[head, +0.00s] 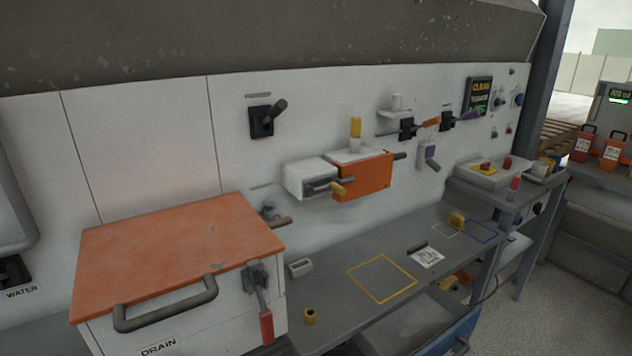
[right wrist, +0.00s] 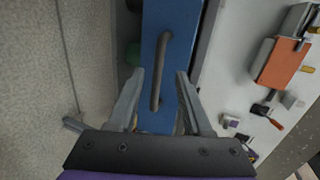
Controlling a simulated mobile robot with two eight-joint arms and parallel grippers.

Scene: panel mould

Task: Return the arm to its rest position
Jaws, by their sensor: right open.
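My right gripper (right wrist: 158,100) shows in the right wrist view with its two fingers spread apart and nothing between them. Beyond the fingers is a blue drawer front (right wrist: 178,20) with a grey bar handle (right wrist: 161,70). The handle lies between the fingertips in the picture, but I cannot tell how far off it is. In the head view neither gripper shows. The blue drawer (head: 450,338) also shows there at the bottom, standing out below the grey worktop. My left gripper is in neither view.
An orange-lidded box (head: 180,250) marked DRAIN stands at the left. An orange and white unit (head: 362,175) sticks out from the wall panel. The worktop (head: 335,318) bears a yellow square outline, a paper label (head: 427,257) and small parts. Open floor (head: 540,300) lies at the right.

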